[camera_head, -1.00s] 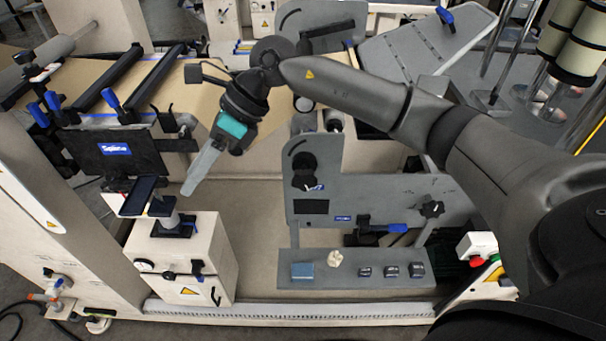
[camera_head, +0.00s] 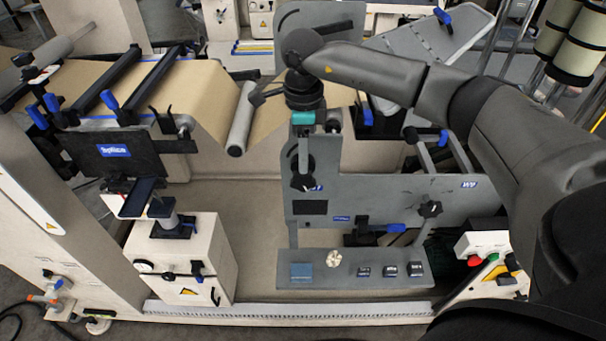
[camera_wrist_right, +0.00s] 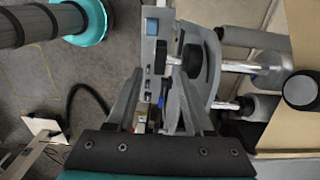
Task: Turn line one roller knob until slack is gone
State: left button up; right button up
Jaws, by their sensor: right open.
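The kraft paper web (camera_head: 195,88) runs from the left rollers down to a pale roller (camera_head: 240,120) and up again behind my right arm. A black knob (camera_head: 303,183) sits on the upright grey panel; no label I can read marks it as line one. My right gripper (camera_head: 303,172) points down in front of that panel, overlapping the knob in the head view. In the right wrist view my open fingers (camera_wrist_right: 165,85) reach toward the panel, seen edge-on, with a black knob (camera_wrist_right: 172,61) near the tips. Contact cannot be told. My left gripper is not in view.
A grey shelf (camera_head: 350,282) below the panel carries a cream knob (camera_head: 334,259), a blue block (camera_head: 301,271) and several small switches. A black star knob (camera_head: 430,208) sits on the panel's right. A button box (camera_head: 482,245) stands at the right.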

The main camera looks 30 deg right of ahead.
aim_at(303, 189)
notch_tip(303, 189, down, 7)
jog(key=shift+f, duration=0.1)
dwell(0.3)
grip_shut()
dwell(0.5)
